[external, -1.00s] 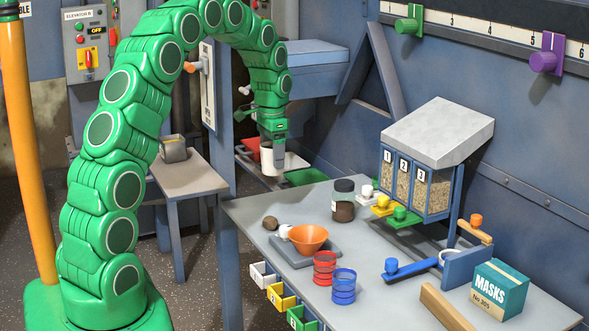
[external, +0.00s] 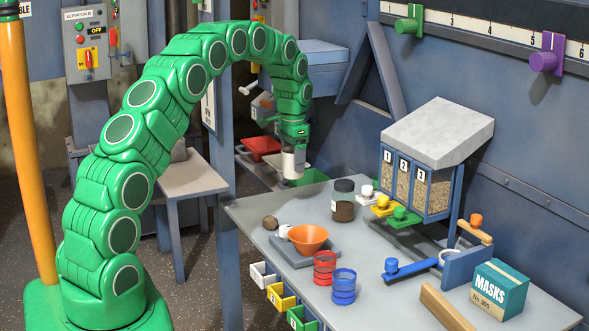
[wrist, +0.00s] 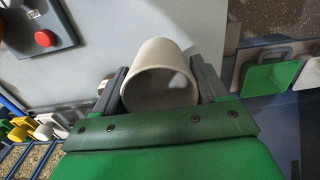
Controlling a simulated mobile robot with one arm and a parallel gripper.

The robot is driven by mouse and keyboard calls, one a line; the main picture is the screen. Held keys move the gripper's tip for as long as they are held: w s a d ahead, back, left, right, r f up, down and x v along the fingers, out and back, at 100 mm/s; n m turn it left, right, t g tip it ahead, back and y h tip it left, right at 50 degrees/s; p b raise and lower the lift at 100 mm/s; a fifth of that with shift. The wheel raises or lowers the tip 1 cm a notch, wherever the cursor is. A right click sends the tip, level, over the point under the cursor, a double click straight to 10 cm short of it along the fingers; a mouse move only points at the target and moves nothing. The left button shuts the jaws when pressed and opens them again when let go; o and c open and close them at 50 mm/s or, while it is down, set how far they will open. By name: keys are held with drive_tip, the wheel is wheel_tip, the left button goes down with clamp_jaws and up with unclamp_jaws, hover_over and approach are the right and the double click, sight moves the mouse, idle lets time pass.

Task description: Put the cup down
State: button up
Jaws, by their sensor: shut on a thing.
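The cup is a plain off-white cylinder (external: 293,165). In the external view it hangs below my gripper (external: 293,150), near the far left edge of the workbench (external: 250,215). In the wrist view the cup (wrist: 160,60) sits between the two dark fingers of my gripper (wrist: 160,76), one on each side. The gripper is shut on it. The cup's rim faces the camera, and the part of the inside that shows looks bare. Whether its base touches anything cannot be told.
A green tray (external: 308,178) and a red tray (external: 263,144) lie beyond the bench. An orange bowl (external: 308,237), a dark-lidded jar (external: 343,203) and red rings (external: 325,268) stand on the bench. The grain dispenser (external: 430,160) is at right. The bench's far left corner is clear.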

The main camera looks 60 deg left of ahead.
drive_tip(key=shift+w+a+f, duration=0.55)
drive_tip(key=shift+w+f, duration=0.3)
drive_tip(key=shift+f, duration=0.3)
drive_tip(key=shift+w+a+f, duration=0.5)
drive_tip(key=shift+w+f, duration=0.4)
drive_tip(key=shift+f, duration=0.2)
drive_tip(key=shift+w+a+f, duration=0.55)
drive_tip(key=shift+w+f, duration=0.3)
drive_tip(key=shift+f, duration=1.65)
drive_tip(key=shift+f, duration=0.1)
drive_tip(key=o, duration=1)
drive_tip(key=shift+o, duration=0.2)
